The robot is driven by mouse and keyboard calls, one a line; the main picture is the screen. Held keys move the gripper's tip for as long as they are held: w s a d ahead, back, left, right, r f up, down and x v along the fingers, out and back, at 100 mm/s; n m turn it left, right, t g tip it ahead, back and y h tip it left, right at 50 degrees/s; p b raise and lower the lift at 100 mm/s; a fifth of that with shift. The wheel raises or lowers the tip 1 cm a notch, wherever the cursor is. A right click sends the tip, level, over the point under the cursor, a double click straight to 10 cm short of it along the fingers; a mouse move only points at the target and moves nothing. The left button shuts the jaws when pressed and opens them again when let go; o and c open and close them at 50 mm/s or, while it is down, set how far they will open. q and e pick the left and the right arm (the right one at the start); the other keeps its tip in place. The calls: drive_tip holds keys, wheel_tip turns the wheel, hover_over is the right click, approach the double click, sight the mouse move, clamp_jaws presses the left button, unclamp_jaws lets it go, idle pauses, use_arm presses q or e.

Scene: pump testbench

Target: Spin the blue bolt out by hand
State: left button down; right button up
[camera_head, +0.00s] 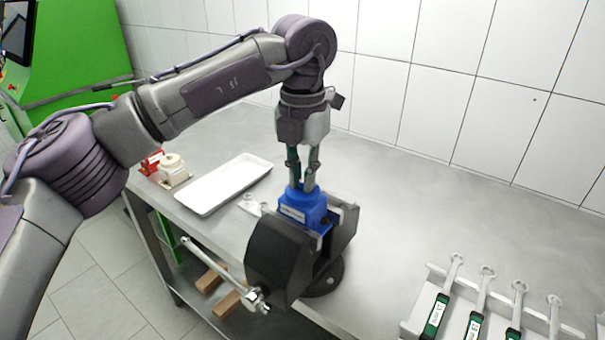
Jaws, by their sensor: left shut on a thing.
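A blue pump body (303,207) is clamped in a black vise (281,256) at the front edge of the table. My left gripper (302,186) points straight down onto the top of the blue body. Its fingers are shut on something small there. The blue bolt itself cannot be made out: the fingertips cover that spot, and its colour would blend with the body. My right gripper is not in view.
A white tray (224,184) lies behind the vise to the left, with small red and cream parts (174,170) beyond it. A rack (408,326) with several green-handled wrenches (474,322) stands at the front right. The vise handle (213,259) sticks out to the left.

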use_arm(q)
drive_tip(key=c, duration=1.2)
unclamp_jaws()
drive_tip(key=shift+o, duration=0.2)
wheel_tip(320, 180, up, 12)
